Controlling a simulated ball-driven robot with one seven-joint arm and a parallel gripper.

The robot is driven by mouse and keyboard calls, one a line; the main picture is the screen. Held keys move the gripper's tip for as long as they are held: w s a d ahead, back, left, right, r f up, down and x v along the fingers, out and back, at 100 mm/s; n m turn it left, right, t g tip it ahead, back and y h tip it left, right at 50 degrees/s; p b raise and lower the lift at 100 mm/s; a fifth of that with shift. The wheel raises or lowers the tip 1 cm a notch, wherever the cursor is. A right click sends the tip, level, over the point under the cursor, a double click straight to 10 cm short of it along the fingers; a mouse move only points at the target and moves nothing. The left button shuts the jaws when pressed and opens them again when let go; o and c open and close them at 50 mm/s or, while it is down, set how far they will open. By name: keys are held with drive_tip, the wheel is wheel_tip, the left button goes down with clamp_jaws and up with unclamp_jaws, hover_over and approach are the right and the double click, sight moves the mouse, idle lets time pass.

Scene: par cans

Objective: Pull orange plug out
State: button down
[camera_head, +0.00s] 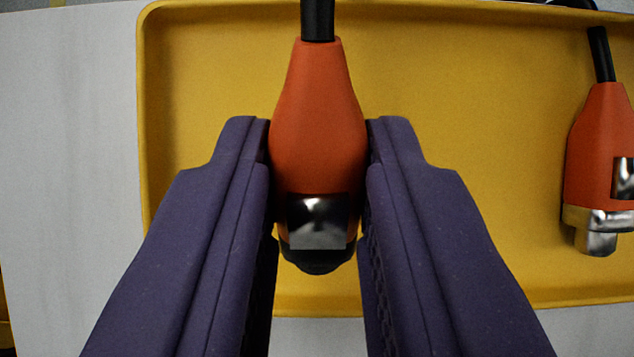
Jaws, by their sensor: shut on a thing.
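An orange plug (317,120) with a black cable (317,18) is in the middle of the head camera view. My gripper (318,150), with its purple fingers, is shut on the plug's body from both sides. A shiny metal piece (317,225) shows at the plug's lower end, with a dark part below it. Whether that end sits in a socket I cannot tell. A second orange plug (598,150) with a black cable and metal end is at the right edge, apart from my gripper.
A yellow tray (148,110) with a raised rim lies behind both plugs. A pale surface (60,160) is clear to the left of the tray. The tray floor between the two plugs is bare.

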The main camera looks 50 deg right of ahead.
drive_tip(key=shift+f, duration=0.5)
drive_tip(key=c, duration=0.9)
unclamp_jaws()
